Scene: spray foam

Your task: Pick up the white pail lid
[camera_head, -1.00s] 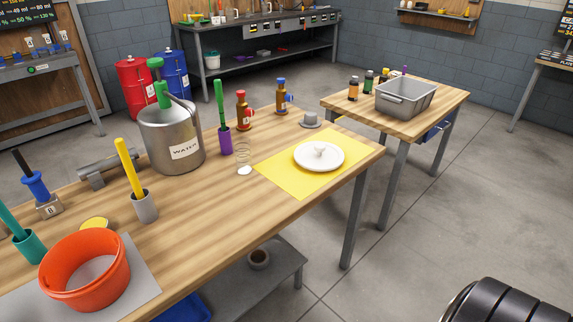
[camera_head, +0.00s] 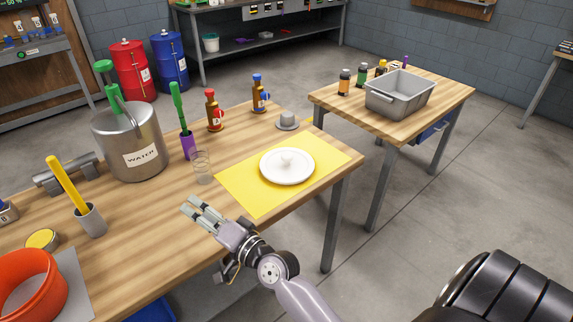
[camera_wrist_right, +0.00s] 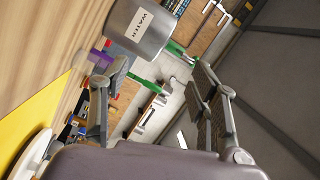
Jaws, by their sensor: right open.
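My right gripper (camera_head: 200,209) is open and empty, above the table's front edge, to the left of and nearer than the lid. In the right wrist view, the two fingers (camera_wrist_right: 160,88) stand wide apart, with nothing between them. The lid shows partly at the lower left edge of that view (camera_wrist_right: 33,155), outside the fingers. My left gripper is not in view.
A clear glass (camera_head: 202,168) stands just left of the mat. Behind are a purple holder (camera_head: 188,146), a steel WATER pot (camera_head: 128,141), and red-capped (camera_head: 214,113) and blue-capped (camera_head: 260,97) bottles. A grey knobbed piece (camera_head: 287,121) sits behind the mat.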

